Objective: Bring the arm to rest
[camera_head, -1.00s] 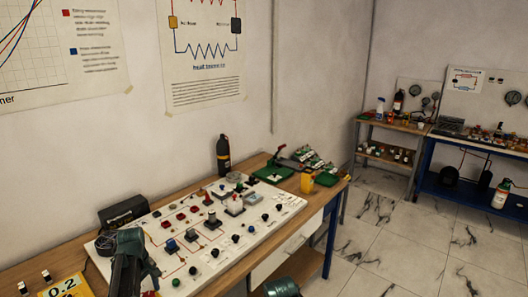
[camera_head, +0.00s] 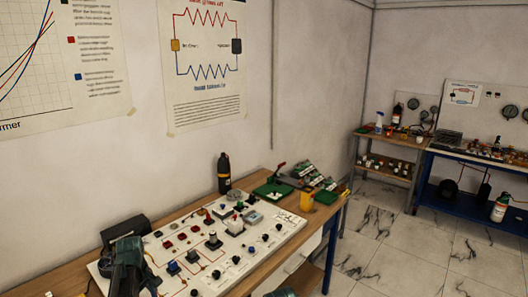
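My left arm (camera_head: 128,268) shows at the lower left, in front of the near left part of the white gauge panel (camera_head: 285,236). Its gripper fingers cannot be made out. A small part of my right arm (camera_head: 281,293) shows at the bottom edge, beside the table front. Its gripper cannot be made out either. The panel lies on the wooden workbench (camera_head: 190,207) and carries several knobs, buttons and blocks. No object is seen held by either arm.
A black box (camera_head: 124,230) and a dark bottle (camera_head: 224,172) stand at the bench's back. Green trays (camera_head: 272,190) and a yellow container (camera_head: 307,200) sit at its far end. A wooden shelf (camera_head: 385,145) and a blue-framed bench (camera_head: 470,153) stand farther right. Tiled floor lies between.

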